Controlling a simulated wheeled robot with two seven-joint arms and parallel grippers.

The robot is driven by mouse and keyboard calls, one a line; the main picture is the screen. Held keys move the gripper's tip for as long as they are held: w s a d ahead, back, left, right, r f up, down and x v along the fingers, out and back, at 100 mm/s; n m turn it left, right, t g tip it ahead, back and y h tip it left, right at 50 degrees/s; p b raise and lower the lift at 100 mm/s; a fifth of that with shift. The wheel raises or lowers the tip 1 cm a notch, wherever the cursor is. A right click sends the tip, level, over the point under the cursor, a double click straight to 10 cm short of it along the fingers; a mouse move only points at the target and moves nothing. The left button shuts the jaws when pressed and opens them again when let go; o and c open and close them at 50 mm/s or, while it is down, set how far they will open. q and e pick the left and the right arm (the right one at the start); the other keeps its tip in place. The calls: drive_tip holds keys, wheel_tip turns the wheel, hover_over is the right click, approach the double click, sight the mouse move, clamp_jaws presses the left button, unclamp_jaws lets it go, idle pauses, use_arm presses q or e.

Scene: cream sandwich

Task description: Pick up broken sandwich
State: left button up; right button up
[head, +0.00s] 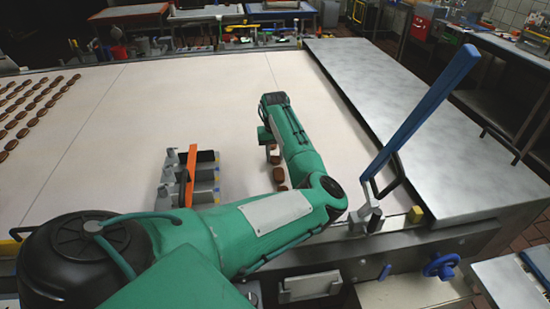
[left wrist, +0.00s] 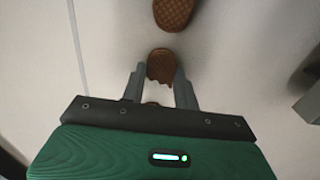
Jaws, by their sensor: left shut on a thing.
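A broken brown sandwich (left wrist: 161,65) shows in the left wrist view, with a jagged pale edge toward my gripper. My left gripper (left wrist: 160,76) is shut on it, with one finger along each side. In the head view my left gripper (head: 266,138) points down over the pale belt, and my own arm partly hides what it holds. A whole brown sandwich (left wrist: 174,13) lies just beyond the broken one in the left wrist view, apart from it. My right gripper is not in view.
Several sandwiches lie in rows on the belt (head: 110,120) at the far left. A metal fixture with an orange bar (head: 190,165) stands left of my arm. A blue lever (head: 430,105) rises at the right beside a grey metal table (head: 390,90).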

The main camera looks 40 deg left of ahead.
sight(275, 157)
use_arm(q)
wheel_tip(275, 157, up, 20)
drive_tip(key=b, duration=0.2)
idle(0.4)
